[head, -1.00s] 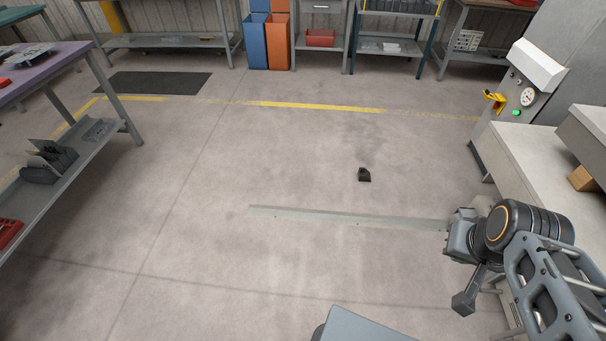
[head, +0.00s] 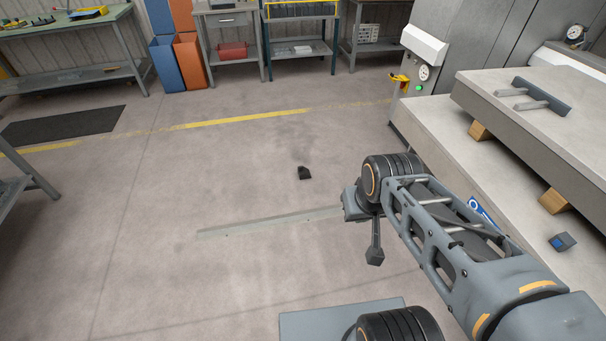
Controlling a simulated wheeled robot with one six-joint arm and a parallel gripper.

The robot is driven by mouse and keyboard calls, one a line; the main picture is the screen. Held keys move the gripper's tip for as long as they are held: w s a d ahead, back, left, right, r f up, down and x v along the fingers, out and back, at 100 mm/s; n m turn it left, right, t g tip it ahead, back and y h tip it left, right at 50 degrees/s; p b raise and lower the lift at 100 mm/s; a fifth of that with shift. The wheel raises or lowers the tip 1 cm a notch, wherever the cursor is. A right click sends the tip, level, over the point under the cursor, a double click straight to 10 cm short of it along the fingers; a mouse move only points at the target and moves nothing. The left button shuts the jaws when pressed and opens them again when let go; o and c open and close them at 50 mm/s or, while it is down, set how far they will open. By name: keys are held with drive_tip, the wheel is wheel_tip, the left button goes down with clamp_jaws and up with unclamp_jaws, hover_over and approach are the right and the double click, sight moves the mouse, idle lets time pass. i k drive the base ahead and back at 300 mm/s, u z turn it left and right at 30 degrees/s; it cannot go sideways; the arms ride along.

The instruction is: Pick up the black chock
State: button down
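The black chock (head: 305,173) lies on the grey concrete floor in the middle of the head view. It is small and wedge-shaped, and nothing touches it. My gripper (head: 375,256) hangs at the end of my arm, to the right of the chock and nearer to me. It is clear of the chock. Only one narrow grey part of it shows, so its opening cannot be made out.
A low grey strip (head: 265,224) lies on the floor between me and the chock. The pale machine table (head: 440,125) stands on the right, with wooden blocks (head: 553,201). A workbench (head: 75,25) and bins (head: 188,60) stand at the back. Floor around the chock is clear.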

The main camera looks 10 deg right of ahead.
sight(304, 173)
drive_tip(key=u, duration=0.55)
drive_tip(key=i, duration=5.7)
drive_tip(key=z, duration=4.3)
